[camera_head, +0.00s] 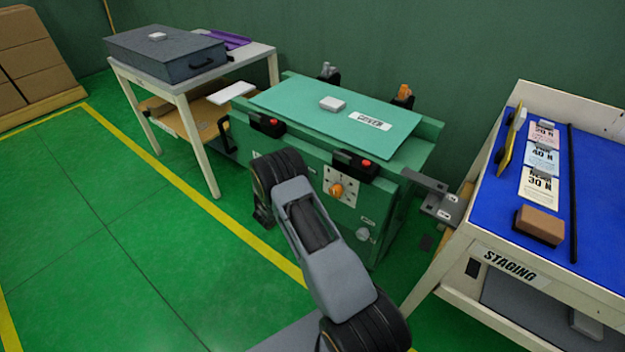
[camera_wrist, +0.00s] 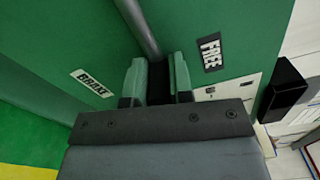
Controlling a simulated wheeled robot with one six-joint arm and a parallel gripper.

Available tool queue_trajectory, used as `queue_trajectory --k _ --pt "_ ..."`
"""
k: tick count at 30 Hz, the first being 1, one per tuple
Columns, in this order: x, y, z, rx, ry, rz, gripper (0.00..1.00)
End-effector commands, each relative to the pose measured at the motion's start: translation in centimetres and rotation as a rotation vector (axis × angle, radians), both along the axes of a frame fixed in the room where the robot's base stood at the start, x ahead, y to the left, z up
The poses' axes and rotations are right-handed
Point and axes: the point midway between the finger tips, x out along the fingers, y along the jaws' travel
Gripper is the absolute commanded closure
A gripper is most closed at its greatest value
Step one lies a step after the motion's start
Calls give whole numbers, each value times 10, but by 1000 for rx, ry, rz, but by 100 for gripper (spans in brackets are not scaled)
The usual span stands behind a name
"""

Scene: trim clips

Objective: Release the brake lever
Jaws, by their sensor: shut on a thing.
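My gripper (camera_wrist: 162,82) is shut on the black grip (camera_wrist: 168,80) of the brake lever in the wrist view. The lever's grey rod (camera_wrist: 138,25) runs from the top edge down to the grip, slanting right. A white BRAKE label (camera_wrist: 92,84) is on the green panel left of the fingers. A white FREE label (camera_wrist: 211,52) is just right of the grip, and the grip is nearer to it than to BRAKE. In the head view my arm is in front of the green cart (camera_head: 305,150), and it hides the lever and the gripper's fingertips.
A STAGING table (camera_head: 510,265) stands close on the right. A white table (camera_head: 190,95) with a grey case (camera_head: 165,50) stands at the back left. The green floor (camera_head: 120,240) at left is clear.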

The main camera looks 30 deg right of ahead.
Motion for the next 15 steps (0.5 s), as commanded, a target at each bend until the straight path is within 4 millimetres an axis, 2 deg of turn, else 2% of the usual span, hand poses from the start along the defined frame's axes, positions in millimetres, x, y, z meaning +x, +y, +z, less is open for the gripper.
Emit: queue_trajectory --k 15 --pt "3 8 7 -29 59 13 100"
